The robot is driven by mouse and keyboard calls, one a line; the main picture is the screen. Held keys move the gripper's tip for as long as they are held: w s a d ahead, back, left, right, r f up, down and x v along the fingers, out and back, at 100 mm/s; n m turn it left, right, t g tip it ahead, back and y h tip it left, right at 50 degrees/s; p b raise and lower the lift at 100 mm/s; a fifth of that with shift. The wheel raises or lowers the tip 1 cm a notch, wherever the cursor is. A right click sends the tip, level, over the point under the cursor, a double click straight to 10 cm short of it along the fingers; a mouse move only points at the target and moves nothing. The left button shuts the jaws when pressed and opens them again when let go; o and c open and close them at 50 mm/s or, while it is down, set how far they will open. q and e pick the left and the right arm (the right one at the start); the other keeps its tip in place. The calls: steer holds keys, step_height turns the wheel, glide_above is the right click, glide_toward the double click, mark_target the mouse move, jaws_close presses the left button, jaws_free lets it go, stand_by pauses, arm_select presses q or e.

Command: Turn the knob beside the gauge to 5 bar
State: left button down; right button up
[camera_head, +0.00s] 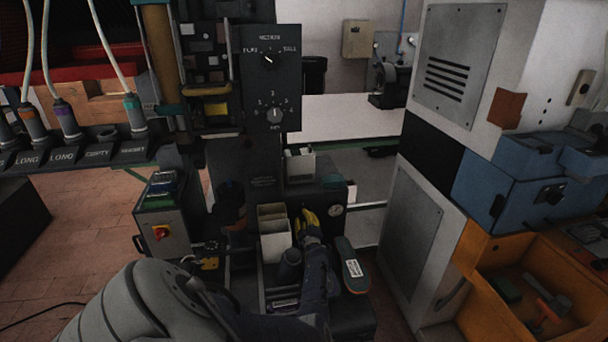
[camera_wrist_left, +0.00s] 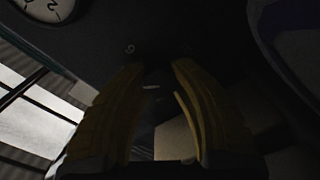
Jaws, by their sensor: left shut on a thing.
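The round white gauge (camera_head: 335,210) is on the dark press face, right of my left gripper (camera_head: 309,219). In the left wrist view the gauge (camera_wrist_left: 46,8) is cut off at the upper left, and its needle reading cannot be made out. My left gripper's yellow fingers (camera_wrist_left: 154,72) are closed around the dark knob (camera_wrist_left: 151,98), which shows as a dim shape with a small pale mark between them. In the head view the knob is hidden behind the fingers. My right gripper is not in view.
A panel with two dials (camera_head: 271,80) stands above. A cream bin (camera_head: 274,238) is just left of my gripper, and a shoe sole with a white label (camera_head: 352,266) lies to the right. A grey cabinet (camera_head: 420,235) stands further right.

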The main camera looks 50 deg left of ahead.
arm_select(q)
steer(key=shift+m, duration=0.5)
steer(key=c, duration=0.9)
jaws_free()
steer(key=shift+c, duration=0.2)
steer(key=shift+n, duration=0.3)
